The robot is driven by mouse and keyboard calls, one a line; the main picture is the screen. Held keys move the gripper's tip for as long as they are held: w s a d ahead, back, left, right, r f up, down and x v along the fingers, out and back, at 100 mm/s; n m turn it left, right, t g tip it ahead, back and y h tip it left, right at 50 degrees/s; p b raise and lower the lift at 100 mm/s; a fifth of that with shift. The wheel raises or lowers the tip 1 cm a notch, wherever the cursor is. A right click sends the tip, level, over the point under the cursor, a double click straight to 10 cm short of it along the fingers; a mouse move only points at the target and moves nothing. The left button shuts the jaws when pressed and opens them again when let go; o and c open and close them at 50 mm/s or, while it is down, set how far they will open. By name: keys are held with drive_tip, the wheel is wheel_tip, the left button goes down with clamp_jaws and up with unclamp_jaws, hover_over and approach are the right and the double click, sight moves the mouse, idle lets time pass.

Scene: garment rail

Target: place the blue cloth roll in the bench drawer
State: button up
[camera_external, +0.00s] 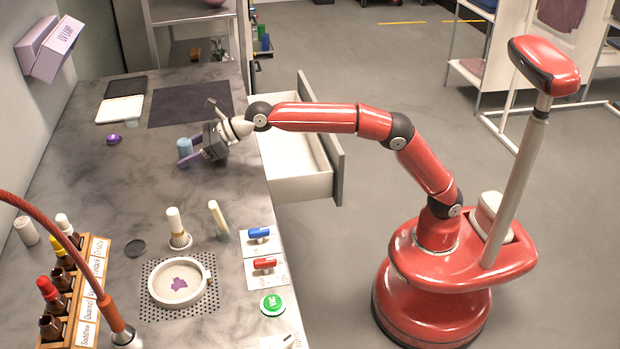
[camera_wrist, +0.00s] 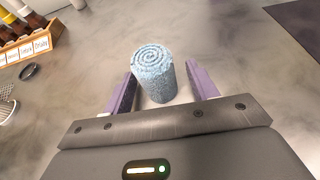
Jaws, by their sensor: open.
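The blue cloth roll (camera_external: 184,146) stands upright on the grey marbled bench. In the wrist view the roll (camera_wrist: 153,75) shows its spiral top and stands between the two purple fingers. My gripper (camera_external: 187,158) is open around the roll, with a gap visible on each side of it in the wrist view (camera_wrist: 158,92). The bench drawer (camera_external: 318,185) is pulled out from the bench's right side, behind and below my forearm. The part of its inside that shows is pale and looks empty; my arm hides some of it.
A dark mat (camera_external: 190,104), a white tray (camera_external: 120,110) and a purple round object (camera_external: 114,139) lie farther back. A bottle rack (camera_external: 90,285), a white dish (camera_external: 178,283), brushes and blue and red valve handles stand nearer. The bench around the roll is clear.

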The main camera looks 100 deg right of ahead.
sight(185, 141)
drive_tip(key=shift+c, duration=0.2)
drive_tip(key=c, duration=1.1)
wheel_tip(185, 141, up, 8)
drive_tip(key=p, duration=0.3)
drive_tip(key=shift+w+f, duration=0.1)
drive_tip(key=shift+f, duration=0.1)
wheel_tip(185, 141, up, 2)
drive_tip(key=shift+d, duration=0.1)
drive_tip(key=s+d, duration=0.5)
drive_tip(key=s, duration=0.6)
drive_tip(key=s+a+f, duration=0.1)
drive_tip(key=s+f, duration=0.3)
drive_tip(key=s, duration=0.4)
drive_tip(key=s+f, duration=0.4)
drive_tip(key=s, duration=0.5)
drive_tip(key=w+a+f+m+h, duration=0.15)
drive_tip(key=a+f, duration=0.25)
drive_tip(key=f, duration=0.7)
drive_tip(key=w+a+f, duration=0.3)
drive_tip(key=a+f, duration=0.1)
drive_tip(key=f, duration=0.9)
drive_tip(key=s+f+m+h, duration=0.1)
drive_tip(key=f, duration=0.2)
drive_tip(key=s+d+f+h, duration=0.1)
drive_tip(key=f, duration=0.3)
drive_tip(key=shift+s+m+g, duration=0.25)
drive_tip(key=shift+m+g, duration=0.05)
drive_tip(key=shift+m, duration=0.05)
